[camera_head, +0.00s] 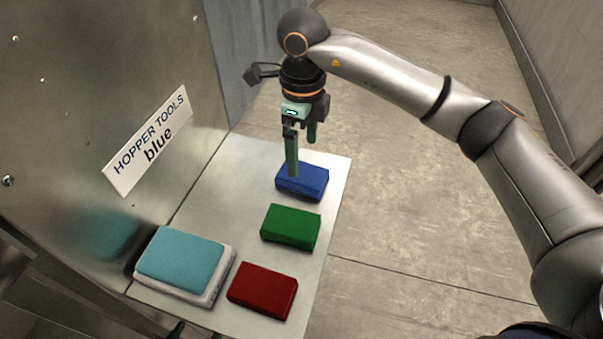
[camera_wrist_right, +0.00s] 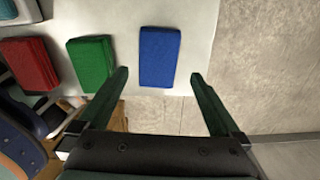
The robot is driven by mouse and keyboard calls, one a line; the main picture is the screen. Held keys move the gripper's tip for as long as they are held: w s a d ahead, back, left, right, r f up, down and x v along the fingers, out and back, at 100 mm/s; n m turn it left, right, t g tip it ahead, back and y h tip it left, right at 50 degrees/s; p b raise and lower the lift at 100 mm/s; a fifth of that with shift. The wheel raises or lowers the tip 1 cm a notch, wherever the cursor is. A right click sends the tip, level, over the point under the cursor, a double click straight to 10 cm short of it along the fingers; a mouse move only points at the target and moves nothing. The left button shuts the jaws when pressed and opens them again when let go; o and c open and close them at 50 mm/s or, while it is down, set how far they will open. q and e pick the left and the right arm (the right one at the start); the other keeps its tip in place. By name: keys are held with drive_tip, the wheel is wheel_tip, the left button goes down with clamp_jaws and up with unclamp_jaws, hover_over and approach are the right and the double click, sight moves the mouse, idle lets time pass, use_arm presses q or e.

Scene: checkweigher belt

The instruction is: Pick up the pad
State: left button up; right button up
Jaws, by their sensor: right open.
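The blue pad (camera_head: 305,182) lies flat at the far end of a pale metal shelf; it also shows in the right wrist view (camera_wrist_right: 159,57). A green pad (camera_head: 291,227) and a red pad (camera_head: 263,290) lie nearer. A light blue pad (camera_head: 180,257) rests on a whitish block or tray (camera_head: 214,291) at left. My right gripper (camera_head: 301,156) points down above the blue pad, open and empty; its fingers appear either side of the pad in the wrist view. Small dark green tips at the bottom edge, perhaps my left gripper (camera_head: 196,332), are mostly cut off.
A sign (camera_head: 150,142) reading "HOPPER TOOLS blue" is on the metal wall panel left of the shelf (camera_head: 325,162). The pads have gaps between them. Open concrete floor (camera_head: 400,200) lies right of the shelf edge.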

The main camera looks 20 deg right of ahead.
sight(302, 173)
wheel_tip(302, 173, down, 7)
drive_tip(key=shift+s+r, duration=0.15)
drive_tip(key=shift+r, duration=0.05)
drive_tip(key=shift+a, duration=0.1)
drive_tip(key=c, duration=1.2)
